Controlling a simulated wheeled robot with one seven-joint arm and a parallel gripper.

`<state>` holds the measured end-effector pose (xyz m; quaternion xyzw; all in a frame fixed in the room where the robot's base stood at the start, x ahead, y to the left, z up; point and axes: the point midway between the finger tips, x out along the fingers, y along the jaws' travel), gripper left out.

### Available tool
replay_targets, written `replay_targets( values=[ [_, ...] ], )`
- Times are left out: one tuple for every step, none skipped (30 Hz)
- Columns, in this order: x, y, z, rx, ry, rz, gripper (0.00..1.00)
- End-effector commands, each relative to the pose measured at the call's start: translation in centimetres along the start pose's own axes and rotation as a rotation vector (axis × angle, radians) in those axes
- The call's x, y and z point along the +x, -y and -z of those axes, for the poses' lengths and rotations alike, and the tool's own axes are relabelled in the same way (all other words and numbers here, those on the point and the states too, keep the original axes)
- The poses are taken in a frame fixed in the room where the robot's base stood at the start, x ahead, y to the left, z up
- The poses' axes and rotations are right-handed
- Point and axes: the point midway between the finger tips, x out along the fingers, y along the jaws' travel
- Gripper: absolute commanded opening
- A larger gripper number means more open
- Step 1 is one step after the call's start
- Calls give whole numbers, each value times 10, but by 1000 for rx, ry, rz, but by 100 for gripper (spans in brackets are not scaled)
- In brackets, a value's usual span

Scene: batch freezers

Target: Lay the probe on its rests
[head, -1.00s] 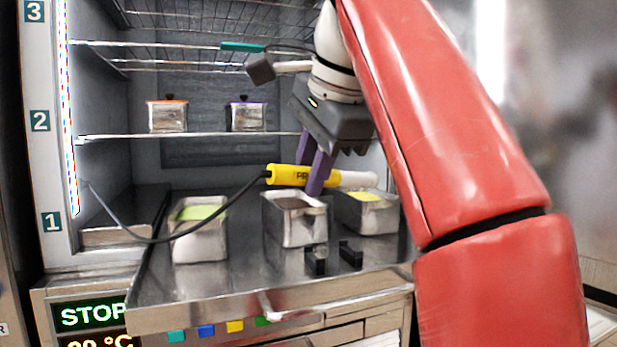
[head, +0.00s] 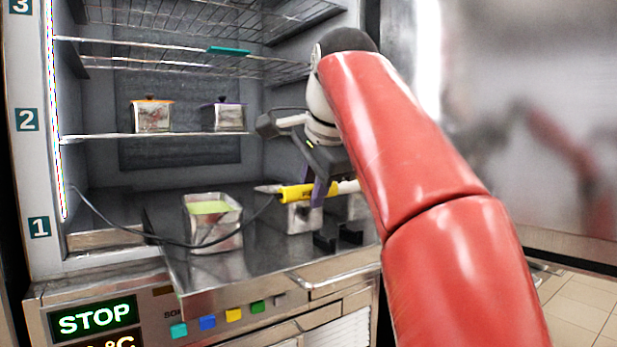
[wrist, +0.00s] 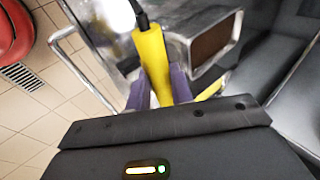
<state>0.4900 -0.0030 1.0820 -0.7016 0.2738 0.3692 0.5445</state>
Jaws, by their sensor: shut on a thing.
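The probe (head: 296,194) has a yellow handle, a pale end at the right and a dark cable running left into the cabinet. My gripper (head: 318,191) is shut on the yellow handle with its purple fingers. It holds the probe roughly level in the air, in front of the middle metal tub. The rests are two small black brackets (head: 325,242) on the steel shelf, below and slightly right of the probe and apart from it. In the wrist view the yellow handle (wrist: 153,62) sits between the purple fingers, beside a tub with brown contents.
A metal tub with green contents (head: 214,235) stands left on the pulled-out steel shelf (head: 265,264). The middle tub (head: 298,222) and a right tub (head: 352,206) are partly hidden. Two lidded pots (head: 152,116) stand on the shelf above.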

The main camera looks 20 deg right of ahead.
Motion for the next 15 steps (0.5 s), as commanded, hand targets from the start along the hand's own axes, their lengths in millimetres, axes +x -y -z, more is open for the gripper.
replay_targets(
  values=[
    [3, -4, -2, -1, 1, -1, 0],
    [5, -5, -2, -2, 1, 0, 0],
    [10, -8, -3, -2, 0, -1, 0],
    [12, -10, -3, -2, 0, -1, 0],
    [14, -11, -3, -1, 0, 0, 0],
    [17, -13, -4, -1, 0, 0, 0],
    [19, -14, -4, -1, 0, 0, 0],
    [21, -15, -4, -1, 0, 0, 0],
    [23, -17, -5, -1, -1, 0, 0],
    [25, -19, -5, -1, -1, 0, 0],
    [27, -20, -5, -1, 0, 0, 0],
    [30, -22, -6, -1, 0, -1, 0],
    [32, -23, -6, -1, -1, 0, 0],
    [34, -25, -6, -1, -1, 0, 0],
    [37, -26, -7, -1, -1, 0, 0]
  ],
)
